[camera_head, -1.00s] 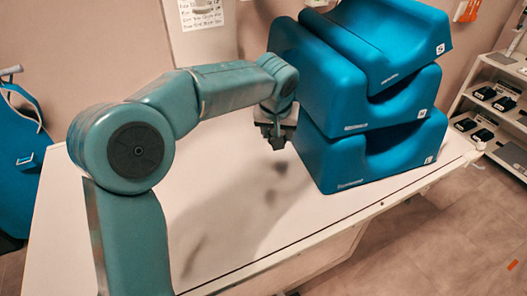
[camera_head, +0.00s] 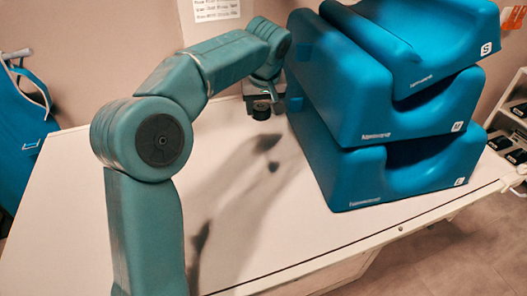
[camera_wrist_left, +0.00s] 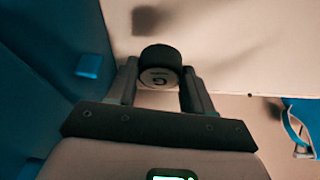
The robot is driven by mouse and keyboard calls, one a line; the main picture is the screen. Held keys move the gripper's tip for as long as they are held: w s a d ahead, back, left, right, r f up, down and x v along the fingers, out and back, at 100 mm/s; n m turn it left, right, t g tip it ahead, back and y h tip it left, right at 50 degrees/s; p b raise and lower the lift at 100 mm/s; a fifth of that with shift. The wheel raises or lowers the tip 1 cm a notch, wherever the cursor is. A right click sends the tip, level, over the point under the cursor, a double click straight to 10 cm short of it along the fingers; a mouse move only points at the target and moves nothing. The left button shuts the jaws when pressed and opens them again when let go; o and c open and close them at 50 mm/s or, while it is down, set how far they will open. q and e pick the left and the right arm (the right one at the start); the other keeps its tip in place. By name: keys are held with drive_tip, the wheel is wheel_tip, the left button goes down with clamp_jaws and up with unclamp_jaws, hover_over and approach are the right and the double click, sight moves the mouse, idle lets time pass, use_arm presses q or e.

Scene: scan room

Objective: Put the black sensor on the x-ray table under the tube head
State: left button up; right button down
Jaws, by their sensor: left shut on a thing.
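My left gripper (camera_head: 262,104) is shut on a small round black sensor (camera_head: 261,113), held above the white table (camera_head: 110,215). In the left wrist view the sensor (camera_wrist_left: 160,58) sits between the two fingers of my left gripper (camera_wrist_left: 160,80), its pale marked face toward the camera. Shadows of the arm and gripper fall on the table top. Whether this is the x-ray table I cannot tell. No tube head is in view. My right gripper is not in view.
A stack of blue foam positioning blocks (camera_head: 385,130) stands on the table close to the right of my left gripper. A blue apron (camera_head: 20,130) hangs at the left. A shelf (camera_head: 510,120) with black items stands at the right. The table's front-left part is clear.

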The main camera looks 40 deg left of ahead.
use_arm(q)
wheel_tip(320, 180, down, 9)
drive_tip(key=shift+a+f+b, duration=0.1)
drive_tip(key=shift+b, duration=0.45)
wheel_tip(320, 180, down, 5)
drive_tip(key=shift+w+f, duration=0.15)
drive_tip(key=shift+f+b, duration=0.2)
drive_tip(key=shift+b, duration=0.35)
drive_tip(key=o, duration=1.2)
drive_tip(key=shift+r, duration=0.1)
